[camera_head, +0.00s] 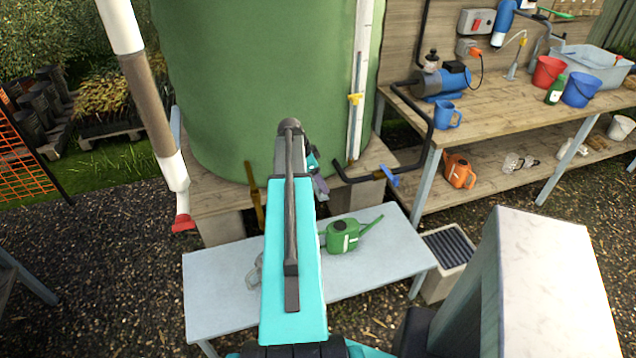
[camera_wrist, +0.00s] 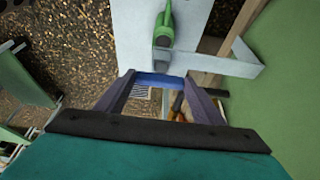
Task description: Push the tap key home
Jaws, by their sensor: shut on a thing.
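My gripper (camera_wrist: 159,77) is shut on a blue piece (camera_wrist: 160,81), which I take to be the tap key; it spans between the two fingertips in the wrist view. In the head view my arm hides most of my gripper (camera_head: 319,184), which is in front of the green tank (camera_head: 270,80). The held piece cannot be made out there. A blue lever (camera_head: 389,177) sits on the dark pipe to the right. I cannot tell whether the held piece touches a tap.
A pale low table (camera_head: 210,290) stands below my arm, with a green watering can (camera_head: 343,236) on it. A grated box (camera_head: 445,285) is to its right. A wooden workbench (camera_head: 500,110) with a blue pump (camera_head: 440,82) stands at the back right.

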